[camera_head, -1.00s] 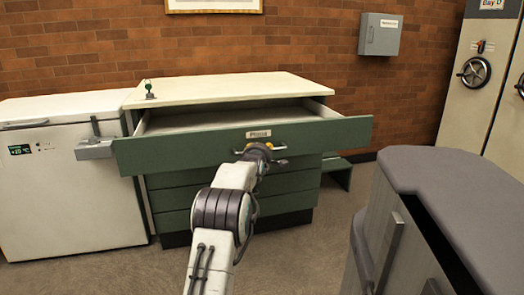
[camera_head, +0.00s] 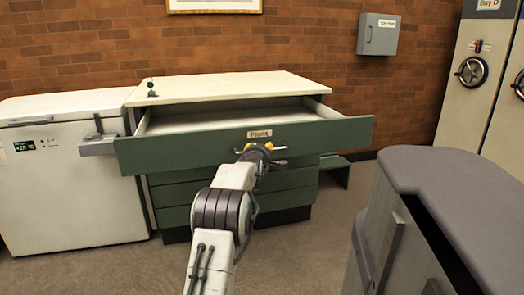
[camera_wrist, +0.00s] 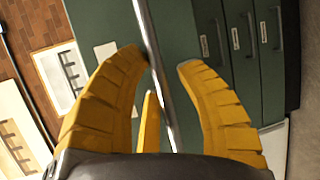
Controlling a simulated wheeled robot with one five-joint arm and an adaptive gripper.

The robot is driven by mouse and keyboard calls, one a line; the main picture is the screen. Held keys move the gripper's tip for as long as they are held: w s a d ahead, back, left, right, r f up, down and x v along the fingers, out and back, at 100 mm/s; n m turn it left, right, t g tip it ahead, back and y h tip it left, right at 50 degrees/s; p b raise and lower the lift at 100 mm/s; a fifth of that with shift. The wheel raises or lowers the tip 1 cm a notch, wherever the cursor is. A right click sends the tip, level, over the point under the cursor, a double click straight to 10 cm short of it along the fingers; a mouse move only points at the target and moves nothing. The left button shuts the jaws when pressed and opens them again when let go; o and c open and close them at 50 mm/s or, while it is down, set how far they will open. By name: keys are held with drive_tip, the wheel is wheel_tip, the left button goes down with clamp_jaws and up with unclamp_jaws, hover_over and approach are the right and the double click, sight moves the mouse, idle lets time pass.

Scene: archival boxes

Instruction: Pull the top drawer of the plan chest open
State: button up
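The plan chest (camera_head: 240,88) is green with a cream top. Its top drawer (camera_head: 185,150) is pulled well out, and its inside shows. The drawer front has a label and a metal bar handle (camera_head: 281,149). My gripper (camera_head: 258,150) is at this handle, with its fingers largely hidden by my wrist. In the wrist view, the handle (camera_wrist: 150,45) runs between the yellow fingers of my gripper (camera_wrist: 162,66). The left finger is against or very near the bar; a gap shows to the right finger. The lower drawers (camera_head: 175,198) are closed.
A white freezer (camera_head: 70,190) stands left of the chest; its latch is close to the drawer's left end. A grey-topped cabinet (camera_head: 440,170) stands at the right front. A low green stool (camera_head: 334,168) is right of the chest. Floor is free between chest and cabinet.

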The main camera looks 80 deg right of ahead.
drive_tip(key=shift+o, duration=1.1)
drive_tip(key=shift+s+r, duration=0.1)
drive_tip(key=shift+s, duration=0.05)
drive_tip(key=shift+a+r, duration=0.1)
drive_tip(key=shift+a, duration=0.2)
drive_tip(key=a+r, duration=0.2)
drive_tip(key=a, duration=0.9)
